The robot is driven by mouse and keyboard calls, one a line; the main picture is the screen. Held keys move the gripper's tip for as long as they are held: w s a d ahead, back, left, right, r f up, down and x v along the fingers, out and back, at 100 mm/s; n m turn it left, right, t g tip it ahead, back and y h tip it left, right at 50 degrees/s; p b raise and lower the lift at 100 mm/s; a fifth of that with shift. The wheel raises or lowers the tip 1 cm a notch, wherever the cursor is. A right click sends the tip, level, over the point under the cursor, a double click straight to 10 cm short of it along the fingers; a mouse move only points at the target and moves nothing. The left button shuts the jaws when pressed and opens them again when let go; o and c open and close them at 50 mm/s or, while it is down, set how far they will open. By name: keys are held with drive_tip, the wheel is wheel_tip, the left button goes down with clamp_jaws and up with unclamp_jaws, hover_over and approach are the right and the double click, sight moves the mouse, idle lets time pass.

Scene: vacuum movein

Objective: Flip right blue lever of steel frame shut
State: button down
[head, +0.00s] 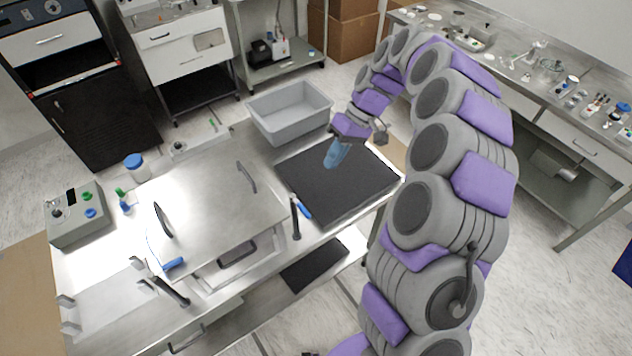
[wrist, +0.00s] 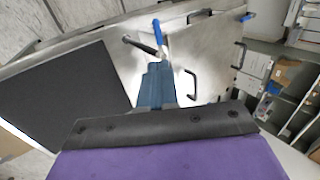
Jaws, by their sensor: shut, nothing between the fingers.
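The steel frame (head: 215,215) lies on the bench, a flat metal plate with black handles. Its right blue lever (head: 303,208) sits at the plate's right edge, beside a black upright bar (head: 295,220). The right blue lever also shows in the wrist view (wrist: 158,32), just beyond my fingertips. The left blue lever (head: 173,264) lies at the plate's front edge. My gripper (head: 335,155) has blue fingers, shut and empty, above the black mat, up and right of the right lever and apart from it in the head view. The fingers also show in the wrist view (wrist: 157,82).
The black mat (head: 340,200) lies right of the frame. A grey bin (head: 290,115) stands behind it. A control box (head: 78,215) and a blue-capped jar (head: 136,167) stand at the left. A second bench (head: 565,125) is at the right.

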drive_tip(key=shift+w+d, duration=0.15)
drive_tip(key=shift+w, duration=0.1)
drive_tip(key=shift+d, duration=0.2)
drive_tip(key=shift+f, duration=0.15)
approach(300, 206)
drive_tip(key=d+x, duration=0.1)
drive_tip(key=x, duration=0.5)
drive_tip(key=shift+s+f+p, duration=0.4)
drive_tip(key=shift+s+f, duration=0.05)
